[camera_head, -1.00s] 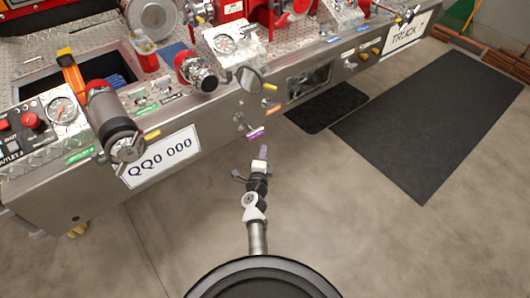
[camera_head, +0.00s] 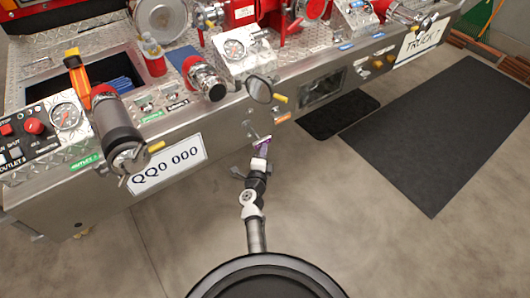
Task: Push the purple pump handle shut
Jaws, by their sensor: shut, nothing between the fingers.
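The purple pump handle (camera_head: 264,139) is a small bar on a short metal rod that sticks out of the truck's silver front bumper, near the middle of the head view. My gripper (camera_head: 262,150) is shut and empty. It points up at the handle from just below, and its tips overlap the handle's lower edge in the picture. I cannot tell whether they touch it. Part of the handle is hidden by my gripper.
An orange handle (camera_head: 282,119) and a yellow handle (camera_head: 280,99) sit on the bumper right of the purple one. A licence plate (camera_head: 168,170) is on the left. The floor in front is open, with dark mats (camera_head: 440,130) at right.

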